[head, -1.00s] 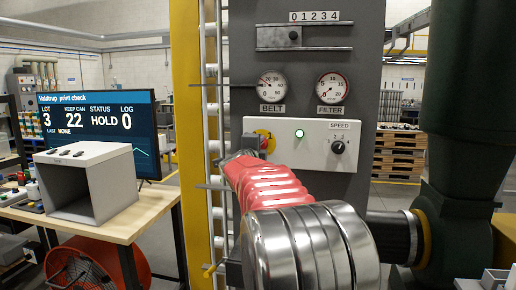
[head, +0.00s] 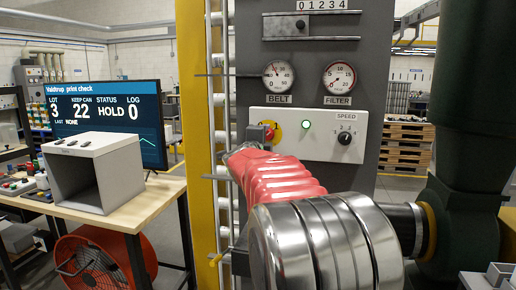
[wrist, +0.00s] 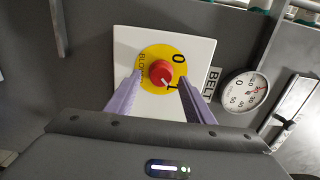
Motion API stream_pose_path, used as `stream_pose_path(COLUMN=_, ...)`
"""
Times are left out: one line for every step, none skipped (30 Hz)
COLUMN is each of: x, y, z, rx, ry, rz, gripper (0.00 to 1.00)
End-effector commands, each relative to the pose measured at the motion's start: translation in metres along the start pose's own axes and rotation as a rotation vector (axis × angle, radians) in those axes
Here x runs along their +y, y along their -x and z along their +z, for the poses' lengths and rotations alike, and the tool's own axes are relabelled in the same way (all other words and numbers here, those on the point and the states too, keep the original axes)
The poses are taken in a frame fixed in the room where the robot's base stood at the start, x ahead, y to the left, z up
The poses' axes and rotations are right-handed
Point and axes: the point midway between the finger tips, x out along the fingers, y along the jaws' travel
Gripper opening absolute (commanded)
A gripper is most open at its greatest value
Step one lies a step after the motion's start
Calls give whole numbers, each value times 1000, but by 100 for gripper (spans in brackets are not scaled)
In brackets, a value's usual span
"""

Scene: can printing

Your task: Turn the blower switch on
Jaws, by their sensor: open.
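The blower switch is a red knob on a yellow disc marked 0 and 1, on a white plate. In the wrist view the knob (wrist: 161,72) sits between the two purple fingers of my gripper (wrist: 160,92), with a gap visible on each side. A pale mark on the knob seems to face the 1. The fingers are open and straddle the disc; I cannot tell their exact depth to the panel. In the head view the switch (head: 270,131) shows at the left end of the control plate, partly behind my red arm, which hides most of the gripper.
A lit green lamp (head: 306,125) and a speed dial (head: 345,138) are right of the switch. The belt gauge (head: 279,76) and filter gauge (head: 340,77) hang above. A yellow post (head: 196,120) and pipes stand left. A table holds a grey box (head: 95,172) and a monitor.

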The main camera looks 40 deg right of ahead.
Motion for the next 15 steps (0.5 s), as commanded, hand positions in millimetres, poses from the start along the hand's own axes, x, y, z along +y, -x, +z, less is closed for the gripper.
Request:
stream_pose_path(x=-1, y=8, z=0, rx=-1, ry=0, rz=-1, gripper=48)
stream_pose_path(x=-1, y=12, z=0, rx=-2, ry=0, rz=-1, gripper=48)
stream_pose_path(x=-1, y=17, z=0, rx=-2, ry=0, rz=-1, gripper=48)
stream_pose_path(x=-1, y=21, z=0, rx=-2, ry=0, rz=-1, gripper=48)
stream_pose_path(x=0, y=25, z=0, rx=-2, ry=0, rz=0, gripper=48)
stream_pose_path(x=-1, y=30, z=0, rx=-1, ry=0, rz=-1, gripper=48)
stream_pose_path(x=0, y=35, z=0, rx=-1, ry=0, rz=-1, gripper=48)
stream_pose_path(x=0, y=39, z=0, rx=-1, ry=0, rz=-1, gripper=48)
stream_pose_path(x=0, y=44, z=0, rx=-2, ry=0, rz=-1, gripper=48)
stream_pose_path(x=0, y=49, z=0, rx=-2, ry=0, rz=-1, gripper=48)
stream_pose_path(x=0, y=53, z=0, rx=-2, ry=0, rz=-1, gripper=48)
stream_pose_path(x=0, y=58, z=0, rx=-1, ry=0, rz=0, gripper=48)
stream_pose_path(x=0, y=63, z=-1, rx=0, ry=0, rz=-1, gripper=48)
stream_pose_path(x=0, y=67, z=0, rx=-1, ry=-1, rz=-2, gripper=48)
stream_pose_path(x=0, y=72, z=0, rx=-1, ry=0, rz=0, gripper=48)
